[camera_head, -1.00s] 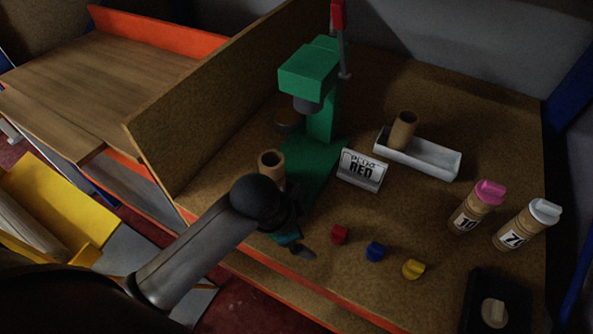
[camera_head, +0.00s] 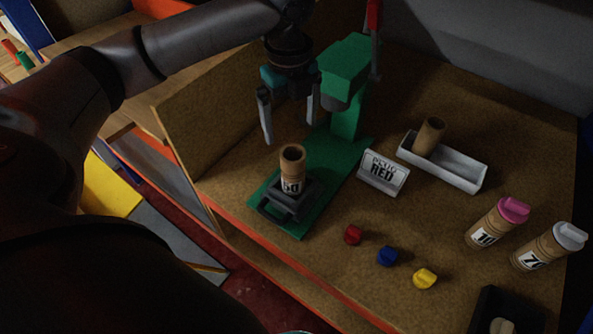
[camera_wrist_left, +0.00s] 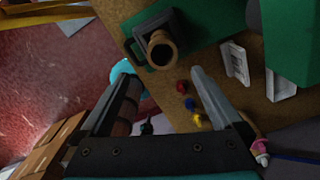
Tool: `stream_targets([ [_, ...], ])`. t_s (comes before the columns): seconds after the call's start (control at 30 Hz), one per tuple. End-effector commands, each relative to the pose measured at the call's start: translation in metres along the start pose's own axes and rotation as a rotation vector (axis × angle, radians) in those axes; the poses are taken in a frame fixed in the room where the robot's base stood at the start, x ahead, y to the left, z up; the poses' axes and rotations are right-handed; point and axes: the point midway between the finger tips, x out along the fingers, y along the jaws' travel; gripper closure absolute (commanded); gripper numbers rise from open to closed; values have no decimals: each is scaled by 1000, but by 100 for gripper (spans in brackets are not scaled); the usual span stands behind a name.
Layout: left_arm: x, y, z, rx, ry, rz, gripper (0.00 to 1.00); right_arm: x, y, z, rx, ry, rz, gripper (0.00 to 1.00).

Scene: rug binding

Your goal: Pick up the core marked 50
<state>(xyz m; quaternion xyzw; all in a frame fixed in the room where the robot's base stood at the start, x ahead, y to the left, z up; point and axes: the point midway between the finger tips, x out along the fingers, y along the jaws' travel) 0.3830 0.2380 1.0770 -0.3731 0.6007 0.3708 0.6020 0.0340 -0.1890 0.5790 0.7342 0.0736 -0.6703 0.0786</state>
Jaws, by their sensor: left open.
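The core marked 50 (camera_head: 291,170) is a brown, open-topped cardboard tube with a white label. It stands upright in the dark holder (camera_head: 285,203) on the green press base (camera_head: 325,205). In the left wrist view the core (camera_wrist_left: 160,50) shows its open end, beyond the fingers and between their lines. My left gripper (camera_head: 289,122) is open and empty, above and a little behind the core, with its fingers pointing down. It also shows in the left wrist view (camera_wrist_left: 160,78). My right gripper is not in view.
The green press head (camera_head: 345,68) stands close right of my left gripper. A sign reading RED (camera_head: 383,173), a white tray (camera_head: 455,172) with a plain core (camera_head: 428,137), red (camera_head: 353,235), blue (camera_head: 387,256) and yellow (camera_head: 425,279) plugs, and capped cores 10 (camera_head: 488,230) and 70 (camera_head: 538,252) lie right.

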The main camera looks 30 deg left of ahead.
Motion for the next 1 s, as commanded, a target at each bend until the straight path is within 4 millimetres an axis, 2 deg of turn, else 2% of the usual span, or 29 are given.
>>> stream_targets([
  [0.07, 0, 2, 3, 9, -1, 6, 0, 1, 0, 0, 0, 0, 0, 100],
  [0.17, 14, 2, 2, 10, 2, 9, 0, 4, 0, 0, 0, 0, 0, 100],
  [0.5, 83, 2, 2, 8, 1, 8, 0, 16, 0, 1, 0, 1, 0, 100],
  [0.77, 102, 0, 2, 9, 1, 4, 0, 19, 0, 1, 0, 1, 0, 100],
  [1.0, 137, -4, 4, 8, 1, 6, 0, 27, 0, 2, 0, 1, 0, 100],
])
